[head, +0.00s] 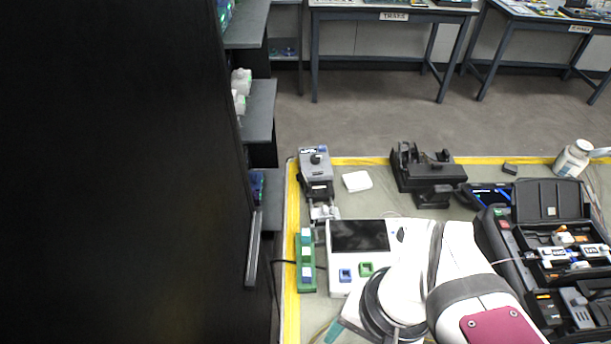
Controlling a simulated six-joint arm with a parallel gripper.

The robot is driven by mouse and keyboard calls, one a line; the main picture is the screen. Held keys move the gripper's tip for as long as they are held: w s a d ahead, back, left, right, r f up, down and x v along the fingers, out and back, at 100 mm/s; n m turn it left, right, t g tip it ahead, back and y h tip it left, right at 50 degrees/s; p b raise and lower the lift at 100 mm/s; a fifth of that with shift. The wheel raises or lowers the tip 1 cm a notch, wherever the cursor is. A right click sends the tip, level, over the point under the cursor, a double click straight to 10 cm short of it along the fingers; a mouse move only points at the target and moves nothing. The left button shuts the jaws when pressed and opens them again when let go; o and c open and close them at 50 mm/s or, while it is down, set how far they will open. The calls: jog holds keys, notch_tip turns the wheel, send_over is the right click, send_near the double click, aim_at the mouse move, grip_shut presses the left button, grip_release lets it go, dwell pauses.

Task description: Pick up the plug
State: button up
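I cannot make out a plug with certainty in the head view. A white device (338,262) with a dark screen stands on the mat, with a blue square part (345,275) and a green square part (366,269) on its front. A teal pointed piece (334,331) shows at the bottom edge, left of my white arm; I cannot tell what it belongs to. My arm covers the right and lower part of the white device. My gripper is not visible, so neither its fingers nor anything in them can be seen.
A green strip with blue and white blocks (306,262) lies left of the device. A grey instrument (316,176), white pad (357,181) and black fixture (427,170) stand behind. An open black splicer case (499,238) is at right. A tall black panel (120,170) fills the left.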

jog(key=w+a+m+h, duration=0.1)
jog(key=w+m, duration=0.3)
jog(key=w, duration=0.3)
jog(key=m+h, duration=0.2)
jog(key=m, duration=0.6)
send_near(306, 272)
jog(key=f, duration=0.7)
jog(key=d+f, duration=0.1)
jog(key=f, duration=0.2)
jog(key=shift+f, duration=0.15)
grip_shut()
